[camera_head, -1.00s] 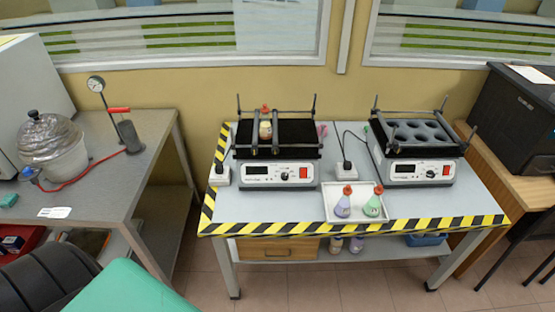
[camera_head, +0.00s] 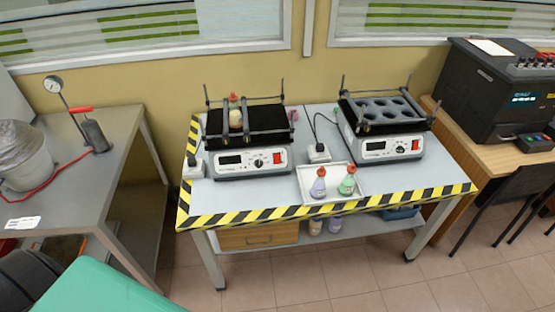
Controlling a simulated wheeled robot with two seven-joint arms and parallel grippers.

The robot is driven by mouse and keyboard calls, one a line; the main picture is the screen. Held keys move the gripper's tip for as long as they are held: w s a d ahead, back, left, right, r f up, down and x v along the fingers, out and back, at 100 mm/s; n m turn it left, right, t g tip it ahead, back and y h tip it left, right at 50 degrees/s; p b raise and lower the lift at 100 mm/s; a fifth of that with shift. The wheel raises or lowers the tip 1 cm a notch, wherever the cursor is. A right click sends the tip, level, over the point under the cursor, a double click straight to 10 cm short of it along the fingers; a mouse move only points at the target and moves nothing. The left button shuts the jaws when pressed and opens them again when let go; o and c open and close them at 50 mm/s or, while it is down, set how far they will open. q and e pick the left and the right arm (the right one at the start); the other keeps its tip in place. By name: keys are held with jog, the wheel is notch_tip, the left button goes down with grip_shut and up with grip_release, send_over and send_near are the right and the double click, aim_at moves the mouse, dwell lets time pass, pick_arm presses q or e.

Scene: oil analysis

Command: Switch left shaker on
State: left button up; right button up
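The left shaker (camera_head: 247,161) stands on the table with black-and-yellow edging, left of the tray. Its front panel has a dark display, a knob (camera_head: 258,163) and a red switch (camera_head: 277,158). A bottle with a red cap (camera_head: 235,112) stands on its black platform, between the clamp bars. The right shaker (camera_head: 388,148) stands on the same table, with round holes in its top and a red switch of its own. Both displays look dark; I cannot tell the switch positions. Neither of my grippers is in view.
A white tray (camera_head: 311,195) holds a purple flask (camera_head: 318,184) and a green flask (camera_head: 347,182). White power sockets (camera_head: 318,153) sit by the shakers. A grey table (camera_head: 85,180) stands left, a black machine (camera_head: 493,90) right.

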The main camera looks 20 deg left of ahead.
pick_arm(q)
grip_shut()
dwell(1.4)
